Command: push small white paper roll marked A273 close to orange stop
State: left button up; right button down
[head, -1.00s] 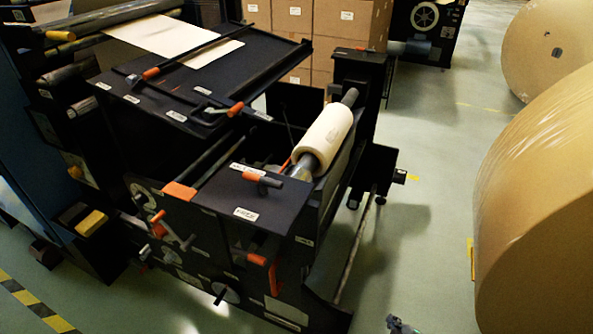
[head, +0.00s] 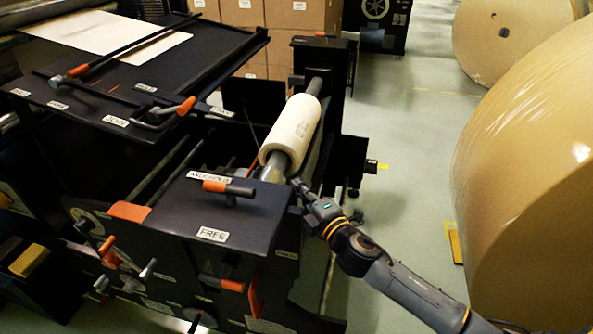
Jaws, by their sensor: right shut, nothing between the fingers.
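The small white paper roll (head: 292,130) sits on a grey metal shaft (head: 274,168), tilted away toward the back of the machine. Faint marks show on its side, too small to read. A thin orange strip (head: 254,162) shows at the left of the roll's near end; I cannot tell whether it is the orange stop. My right gripper (head: 297,184) is shut and empty, with its tip just right of the shaft, near the roll's near end. I cannot tell whether it touches either one. My left gripper is out of view.
A black panel (head: 240,240) with a FREE label and an orange-tipped handle (head: 228,188) lies in front of the shaft. Large brown paper rolls (head: 540,190) stand on the right. Cardboard boxes (head: 290,45) stand behind. Green floor is open between machine and rolls.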

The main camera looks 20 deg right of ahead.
jog(key=w, duration=0.2)
jog(key=w+d, duration=0.1)
jog(key=w, duration=0.2)
jog(key=shift+w+d, duration=0.1)
jog(key=shift+w, duration=0.05)
jog(key=shift+w+d, duration=0.15)
jog(key=shift+w, duration=0.1)
jog(key=shift+w+d, duration=0.1)
jog(key=shift+w, duration=0.05)
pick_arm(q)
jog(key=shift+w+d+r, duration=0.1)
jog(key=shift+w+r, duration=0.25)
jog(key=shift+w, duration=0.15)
